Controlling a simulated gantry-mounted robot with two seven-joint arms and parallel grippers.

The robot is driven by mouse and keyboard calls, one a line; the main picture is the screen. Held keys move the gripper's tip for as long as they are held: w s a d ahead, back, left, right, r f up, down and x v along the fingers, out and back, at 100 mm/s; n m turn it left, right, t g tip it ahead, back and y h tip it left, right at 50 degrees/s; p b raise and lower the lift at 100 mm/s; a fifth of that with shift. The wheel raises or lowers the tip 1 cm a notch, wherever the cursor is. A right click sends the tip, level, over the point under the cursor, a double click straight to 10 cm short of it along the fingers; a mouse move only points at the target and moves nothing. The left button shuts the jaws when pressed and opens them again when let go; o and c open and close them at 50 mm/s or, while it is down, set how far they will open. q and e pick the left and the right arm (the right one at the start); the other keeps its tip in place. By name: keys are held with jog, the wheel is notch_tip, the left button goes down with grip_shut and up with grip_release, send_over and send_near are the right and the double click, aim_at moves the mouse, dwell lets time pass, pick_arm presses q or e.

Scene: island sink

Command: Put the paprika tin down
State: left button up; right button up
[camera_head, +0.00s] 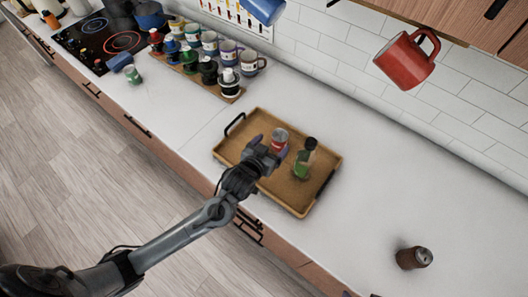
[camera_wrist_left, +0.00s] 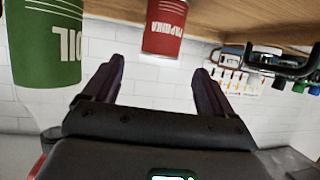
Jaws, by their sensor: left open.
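The red paprika tin (camera_head: 279,140) stands upright on the wooden tray (camera_head: 297,203), near its far edge. It also shows in the upside-down left wrist view (camera_wrist_left: 163,27), with its label readable. My left gripper (camera_head: 268,153) is over the tray, open and empty, close to the tin. In the left wrist view my gripper's fingers (camera_wrist_left: 154,80) are spread, with the tin beyond the gap between them and apart from both. My right gripper is in neither view.
A brown can (camera_head: 413,258) is on the counter at right. A rack of mugs and bottles (camera_head: 228,98) stands behind left. The right counter is mostly clear.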

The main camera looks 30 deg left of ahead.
pick_arm(q)
jog(key=s+f+g, duration=0.1)
jog(key=s, duration=0.3)
jog(key=s+f+g, duration=0.1)
jog(key=s+g, duration=0.1)
jog(key=s, duration=0.3)
jog(key=s+f+g, duration=0.1)
jog(key=s, duration=0.4)
jog(key=shift+s+m+g+h, duration=0.15)
jog(key=shift+m+g+h, duration=0.15)
jog(key=shift+g, duration=0.1)
jog(key=s+a+f+g, duration=0.1)
jog(key=s+g, duration=0.1)
jog(key=s, duration=0.4)
jog(key=s+a+f+m+g, duration=0.1)
jog(key=s+a+g, duration=0.1)
jog(key=s, duration=0.4)
jog(key=shift+s+g, duration=0.4)
jog(key=shift+g, duration=0.2)
